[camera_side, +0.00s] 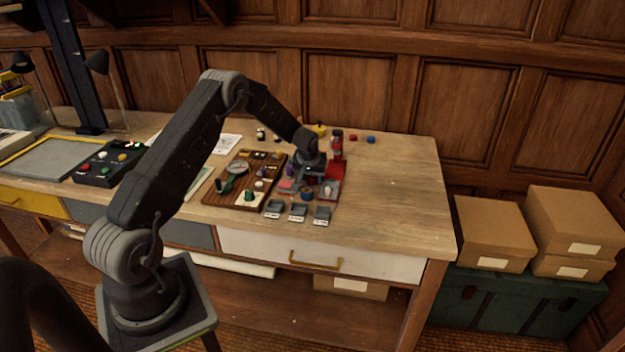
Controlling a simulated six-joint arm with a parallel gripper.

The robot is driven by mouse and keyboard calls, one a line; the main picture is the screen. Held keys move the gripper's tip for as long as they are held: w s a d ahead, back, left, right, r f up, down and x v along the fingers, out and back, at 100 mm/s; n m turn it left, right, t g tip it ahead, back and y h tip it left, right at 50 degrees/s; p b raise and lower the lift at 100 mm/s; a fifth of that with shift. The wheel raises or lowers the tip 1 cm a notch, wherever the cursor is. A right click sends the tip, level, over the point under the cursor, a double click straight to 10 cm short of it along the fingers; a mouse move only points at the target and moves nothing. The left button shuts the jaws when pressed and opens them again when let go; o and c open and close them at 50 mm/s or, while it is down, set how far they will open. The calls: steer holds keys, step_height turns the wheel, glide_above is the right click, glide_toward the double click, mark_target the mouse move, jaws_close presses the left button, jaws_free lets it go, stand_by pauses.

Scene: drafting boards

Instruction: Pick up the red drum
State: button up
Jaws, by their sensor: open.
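Small red items show near the back right of the group on the desk, and at this size I cannot tell for sure which is the drum. A small red round piece (353,138) sits on the bare wood, beside a blue one. A taller red upright piece (337,147) with a dark top stands closer to my gripper. My gripper (311,180) points down over the cluster of small pieces, left of and nearer the camera than both red items. It is open. Its fingertips are small and partly lost among the pieces, so I cannot see whether they touch any.
A brown wooden tray (228,197) with small pieces lies left of my gripper. Three grey labelled dishes (298,212) line the front. A red tray (335,172) is just right. A blue piece (371,139) sits behind. The desk's right end (405,200) is clear.

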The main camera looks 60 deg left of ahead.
steer(key=c, duration=0.6)
steer(key=shift+r, duration=0.55)
steer(key=r, duration=0.2)
steer(key=s+r, duration=0.1)
steer(key=r, duration=0.1)
steer(key=shift+s+a, duration=0.1)
steer(key=shift+a, duration=0.3)
steer(key=s+a+r, duration=0.5)
steer(key=s+r, duration=0.1)
steer(key=s, duration=0.2)
glide_above(307, 176)
steer(key=w+d, duration=0.4)
steer(key=d, duration=0.3)
steer(key=f, duration=0.4)
steer(key=shift+w+a, duration=0.1)
steer(key=shift+a, duration=0.1)
steer(key=shift+d+f, duration=0.1)
steer(key=shift+f, duration=2)
